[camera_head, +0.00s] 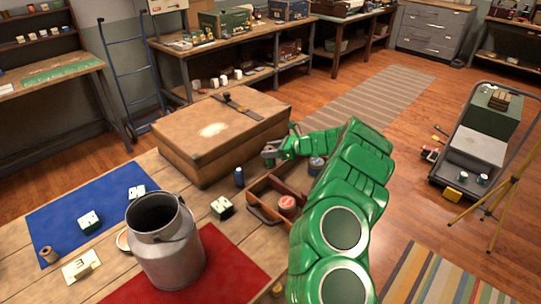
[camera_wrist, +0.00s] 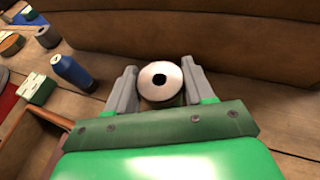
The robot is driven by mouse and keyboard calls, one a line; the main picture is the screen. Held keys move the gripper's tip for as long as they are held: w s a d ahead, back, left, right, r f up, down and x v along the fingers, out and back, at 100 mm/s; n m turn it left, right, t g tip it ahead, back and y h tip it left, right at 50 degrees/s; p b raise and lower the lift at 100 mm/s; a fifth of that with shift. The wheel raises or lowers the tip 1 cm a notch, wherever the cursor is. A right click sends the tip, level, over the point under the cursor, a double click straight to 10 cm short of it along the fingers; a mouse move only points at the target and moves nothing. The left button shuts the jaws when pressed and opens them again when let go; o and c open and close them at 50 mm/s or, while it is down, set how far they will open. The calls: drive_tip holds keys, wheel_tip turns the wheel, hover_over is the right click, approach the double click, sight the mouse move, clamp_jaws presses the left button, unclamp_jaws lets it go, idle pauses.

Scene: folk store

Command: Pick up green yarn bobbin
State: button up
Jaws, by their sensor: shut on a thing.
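My gripper (camera_wrist: 160,88) is shut around an upright bobbin (camera_wrist: 160,74) in the wrist view. Its pale round top with a dark centre hole shows between the two grey fingers. Its side is mostly hidden, so I cannot make out the yarn colour clearly. In the head view my gripper (camera_head: 271,154) is low beside the large brown case, and the bobbin cannot be made out there. I cannot tell whether the bobbin touches the table.
The brown case (camera_head: 192,152) stands close behind my gripper. A wooden tray (camera_head: 262,216) with a red-topped item (camera_head: 287,204) lies in front. A green block (camera_head: 222,207), a metal milk can (camera_head: 168,254) and a blue mat (camera_head: 65,220) are farther left.

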drive_tip(key=shift+r, duration=0.1)
drive_tip(key=s+r, duration=0.4)
drive_tip(key=r, duration=0.4)
drive_tip(key=shift+s+d+r, duration=0.4)
drive_tip(key=s+r, duration=0.1)
drive_tip(key=s, duration=0.2)
drive_tip(key=s+r, duration=0.1)
drive_tip(key=s, duration=0.2)
drive_tip(key=s+d+r, duration=0.1)
drive_tip(key=s+r, duration=0.1)
drive_tip(key=s, duration=0.1)
drive_tip(key=shift+d, duration=0.1)
